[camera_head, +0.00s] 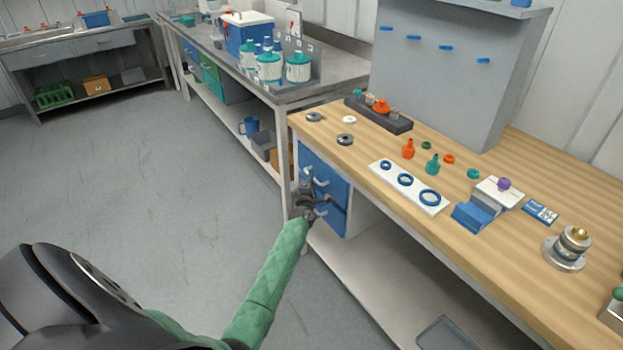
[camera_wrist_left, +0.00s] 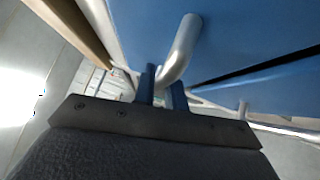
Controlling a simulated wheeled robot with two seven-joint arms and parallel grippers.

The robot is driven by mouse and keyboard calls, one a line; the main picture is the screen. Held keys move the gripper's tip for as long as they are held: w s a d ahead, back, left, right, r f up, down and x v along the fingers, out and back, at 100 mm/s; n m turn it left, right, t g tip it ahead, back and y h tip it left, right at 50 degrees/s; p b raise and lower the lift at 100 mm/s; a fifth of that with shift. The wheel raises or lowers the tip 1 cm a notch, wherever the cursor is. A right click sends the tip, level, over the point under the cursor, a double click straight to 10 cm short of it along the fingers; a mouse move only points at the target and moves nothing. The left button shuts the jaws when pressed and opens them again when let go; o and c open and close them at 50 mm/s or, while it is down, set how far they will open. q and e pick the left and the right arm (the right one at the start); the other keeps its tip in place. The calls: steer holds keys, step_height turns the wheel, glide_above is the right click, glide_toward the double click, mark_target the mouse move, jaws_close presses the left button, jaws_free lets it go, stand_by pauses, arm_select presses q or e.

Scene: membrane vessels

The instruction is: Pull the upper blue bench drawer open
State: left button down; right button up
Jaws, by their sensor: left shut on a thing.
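The upper blue bench drawer (camera_head: 312,160) is in the left end of the wooden-topped bench, above a lower blue drawer (camera_head: 334,219). In the left wrist view the upper drawer front (camera_wrist_left: 245,35) fills the upper right, with its grey bar handle (camera_wrist_left: 183,48) standing out from it. My left gripper (camera_head: 316,193) is at the drawer fronts, and its fingers (camera_wrist_left: 163,90) are shut around the end of that handle. The drawer front looks about level with the bench end; a small opening cannot be told. My right gripper is not in view.
The lower drawer's handle (camera_wrist_left: 243,110) sits close by in the left wrist view. The wooden benchtop (camera_head: 480,260) holds rings, small bottles and fittings. A grey bench (camera_head: 335,75) with white-and-teal bottles stands behind. The grey floor (camera_head: 150,170) left of the drawers is clear.

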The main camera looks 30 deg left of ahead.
arm_select(q)
steer(key=shift+s, duration=0.15)
